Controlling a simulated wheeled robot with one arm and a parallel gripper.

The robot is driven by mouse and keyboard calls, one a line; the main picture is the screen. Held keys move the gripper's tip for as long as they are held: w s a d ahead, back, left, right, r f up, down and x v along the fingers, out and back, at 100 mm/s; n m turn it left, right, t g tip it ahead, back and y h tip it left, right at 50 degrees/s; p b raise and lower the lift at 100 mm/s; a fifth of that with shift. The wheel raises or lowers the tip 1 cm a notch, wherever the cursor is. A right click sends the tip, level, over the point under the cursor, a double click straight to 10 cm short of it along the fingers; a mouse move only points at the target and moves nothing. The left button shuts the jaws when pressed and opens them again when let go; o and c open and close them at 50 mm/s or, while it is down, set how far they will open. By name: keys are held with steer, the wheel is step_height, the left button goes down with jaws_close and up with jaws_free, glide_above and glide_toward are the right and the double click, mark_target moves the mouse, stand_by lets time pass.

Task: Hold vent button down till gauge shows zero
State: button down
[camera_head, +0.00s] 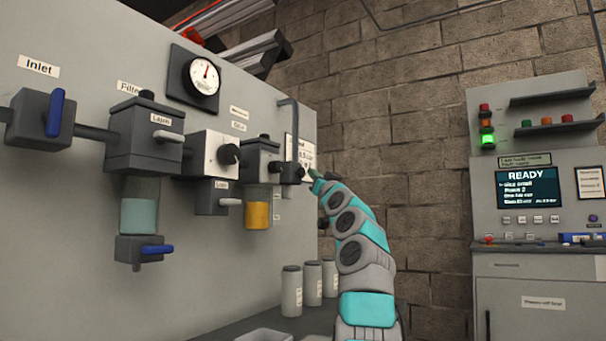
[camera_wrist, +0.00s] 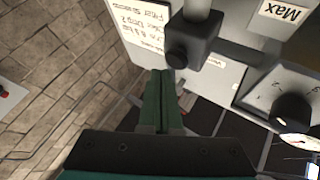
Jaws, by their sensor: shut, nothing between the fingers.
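The round gauge (camera_head: 203,76) on the grey panel has a white face, and its red needle points roughly straight up. Part of the gauge shows in the wrist view (camera_wrist: 302,141). A dark block with a round black button-like end (camera_head: 299,172), perhaps the vent button, sits at the right end of the air line; it also shows in the wrist view (camera_wrist: 177,57). My gripper (camera_head: 316,178) is just right of it. In the wrist view my green fingers (camera_wrist: 163,76) are together and empty, tips close beside the black end. I cannot tell whether they touch it.
A filter (camera_head: 146,135) with a clear bowl, a regulator (camera_head: 211,152) and an amber lubricator bowl (camera_head: 257,212) line the panel. A grey pipe (camera_head: 291,120) drops to the dark block. Several jars (camera_head: 291,290) stand below. A control cabinet (camera_head: 530,215) reading READY stands right.

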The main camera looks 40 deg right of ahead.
steer(key=shift+w, duration=0.15)
steer(key=shift+w+a, duration=0.15)
steer(key=shift+w, duration=0.1)
steer(key=shift+w+a+p, duration=0.2)
steer(key=shift+w+p, duration=0.3)
steer(key=shift+w, duration=0.15)
stand_by(2.7)
stand_by(2.2)
steer(key=shift+s+d+b, duration=0.15)
steer(key=shift+s+b, duration=0.05)
steer(key=shift+s, duration=0.3)
steer(key=shift+s+d+b, duration=0.15)
steer(key=shift+s, duration=0.35)
steer(key=shift+s+d+b, duration=0.15)
steer(key=shift+s+d, duration=0.1)
steer(key=shift+s, duration=0.55)
steer(key=shift+s+d+b, duration=0.15)
steer(key=shift+s+d, duration=0.05)
steer(key=shift+s, duration=0.6)
steer(key=shift+s+d+b, duration=0.15)
steer(key=shift+s+d, duration=0.1)
steer(key=shift+s, duration=0.55)
